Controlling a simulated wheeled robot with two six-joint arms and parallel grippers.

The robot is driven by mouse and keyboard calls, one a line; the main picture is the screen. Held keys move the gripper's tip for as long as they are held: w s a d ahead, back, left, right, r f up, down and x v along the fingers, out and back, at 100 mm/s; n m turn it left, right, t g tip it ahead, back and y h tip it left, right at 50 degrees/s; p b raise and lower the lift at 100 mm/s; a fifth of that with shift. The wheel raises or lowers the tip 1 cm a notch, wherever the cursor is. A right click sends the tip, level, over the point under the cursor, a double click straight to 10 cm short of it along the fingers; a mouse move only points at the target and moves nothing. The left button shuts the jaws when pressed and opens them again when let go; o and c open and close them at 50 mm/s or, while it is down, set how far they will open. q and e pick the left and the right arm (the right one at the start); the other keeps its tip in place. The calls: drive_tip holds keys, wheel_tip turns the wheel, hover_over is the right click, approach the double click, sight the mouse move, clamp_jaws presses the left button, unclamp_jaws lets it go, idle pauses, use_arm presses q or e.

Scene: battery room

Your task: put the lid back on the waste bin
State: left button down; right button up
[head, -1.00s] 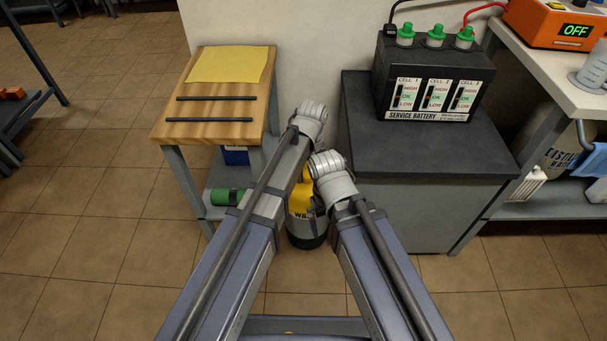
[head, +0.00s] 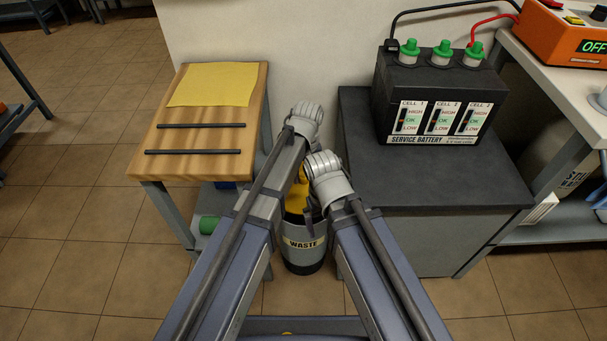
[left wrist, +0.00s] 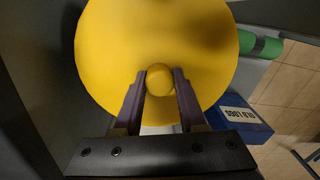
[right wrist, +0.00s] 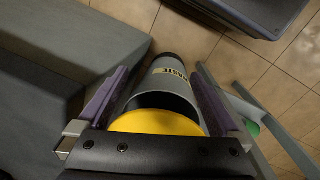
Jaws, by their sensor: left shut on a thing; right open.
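The waste bin (head: 304,252) is a grey cylinder with a dark base and a WASTE label, standing on the floor between the bench and the cabinet. It also shows in the right wrist view (right wrist: 171,78) with a dark open mouth. The yellow round lid (left wrist: 160,35) fills much of the left wrist view. My left gripper (left wrist: 160,82) is shut on the lid's round knob. In the right wrist view the lid (right wrist: 155,122) overlaps the bin's mouth; part of the opening shows beside it. My right gripper (right wrist: 160,72) is open and empty, its fingers apart around the line of sight to the bin.
A wooden-topped bench (head: 200,137) with yellow paper and two dark rods stands left of the bin. A dark-topped cabinet (head: 425,185) with a battery (head: 438,100) stands right. A green cylinder (head: 208,224) and a blue box (left wrist: 240,118) are low by the bench. Floor at left is clear.

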sight(304, 188)
use_arm(q)
drive_tip(key=shift+f+b, duration=3.15)
drive_tip(key=shift+f, duration=0.05)
drive_tip(key=shift+f, duration=0.15)
unclamp_jaws()
idle(0.4)
drive_tip(key=shift+r, duration=0.2)
drive_tip(key=shift+r+p, duration=3.4)
drive_tip(key=shift+p, duration=0.05)
